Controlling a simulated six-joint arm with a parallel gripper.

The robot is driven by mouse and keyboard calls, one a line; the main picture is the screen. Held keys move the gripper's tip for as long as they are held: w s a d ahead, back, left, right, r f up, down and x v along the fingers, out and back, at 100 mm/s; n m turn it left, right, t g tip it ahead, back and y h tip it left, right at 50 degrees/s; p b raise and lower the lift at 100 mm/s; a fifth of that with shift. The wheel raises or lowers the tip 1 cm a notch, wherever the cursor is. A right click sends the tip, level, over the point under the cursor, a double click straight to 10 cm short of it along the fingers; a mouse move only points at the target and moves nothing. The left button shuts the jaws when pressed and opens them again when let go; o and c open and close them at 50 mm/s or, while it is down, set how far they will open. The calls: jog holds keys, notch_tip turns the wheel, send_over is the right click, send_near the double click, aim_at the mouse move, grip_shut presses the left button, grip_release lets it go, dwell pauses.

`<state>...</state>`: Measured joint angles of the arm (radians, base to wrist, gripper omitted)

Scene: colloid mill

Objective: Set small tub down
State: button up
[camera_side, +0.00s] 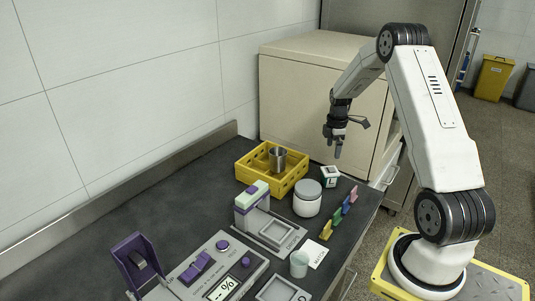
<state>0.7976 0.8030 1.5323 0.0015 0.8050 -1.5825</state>
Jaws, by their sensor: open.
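My gripper (338,150) is open and points down, raised above the back right of the dark counter, with nothing visible between its fingers. A small pale cup-like tub (299,263) stands upright near the front of the counter, beside a white card. A larger white jar with a grey lid (307,199) stands upright farther back, in front of the yellow crate. I cannot tell for certain which of the two is the small tub. Both are apart from my gripper. Below my gripper, on the counter, is a white cube marked L (329,176).
A yellow crate (246,175) holds a metal cup (277,159). A row of coloured pieces (339,214) lies near the counter's right edge. A grey and purple device (252,206) and a control panel with a display (222,268) fill the front. A beige cabinet (313,95) stands behind.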

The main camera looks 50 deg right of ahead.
jog(key=w+a+r+m+t, duration=0.1)
jog(key=a+r+m, duration=0.15)
jog(key=a, duration=0.75)
jog(key=w+a+r+m, duration=0.1)
jog(key=a+r+m, duration=0.15)
jog(key=a, duration=0.75)
jog(key=s+a+r+m, duration=0.1)
jog(key=s+a+m, duration=0.1)
jog(key=s+a, duration=0.3)
jog(key=s+a+m+t, duration=0.1)
jog(key=s+a, duration=0.4)
jog(key=a, duration=0.7)
jog(key=shift+r+m+t, duration=0.3)
jog(key=shift+r+m, duration=0.05)
jog(key=shift+m, duration=0.15)
